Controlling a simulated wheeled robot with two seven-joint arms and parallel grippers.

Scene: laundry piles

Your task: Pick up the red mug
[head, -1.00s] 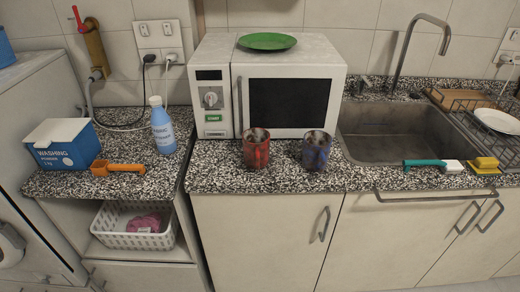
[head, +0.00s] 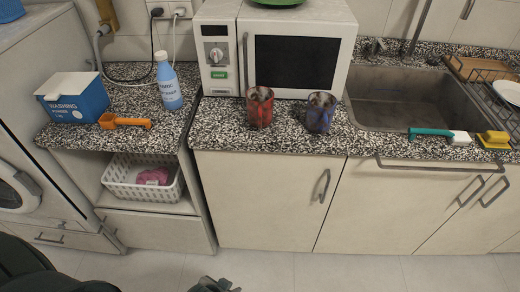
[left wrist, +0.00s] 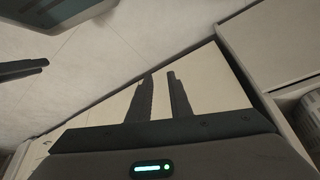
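The red mug (head: 260,108) stands upright near the front edge of the speckled counter, in front of the microwave. A blue-purple mug (head: 320,113) stands just to its right, apart from it. My left gripper (head: 215,286) only just shows at the bottom edge of the head view, low in front of the cabinets and well below the mug. In the left wrist view its two dark fingers (left wrist: 160,80) are apart with nothing between them. The mugs do not show in the left wrist view. My right gripper cannot be made out in the head view.
The microwave (head: 300,50) stands behind the mugs, with a green plate (head: 275,2) on top. A blue bottle (head: 168,85), a washing powder box (head: 72,100) and an orange scoop (head: 125,122) are left. The sink (head: 400,97) and a teal-handled brush (head: 435,133) are right.

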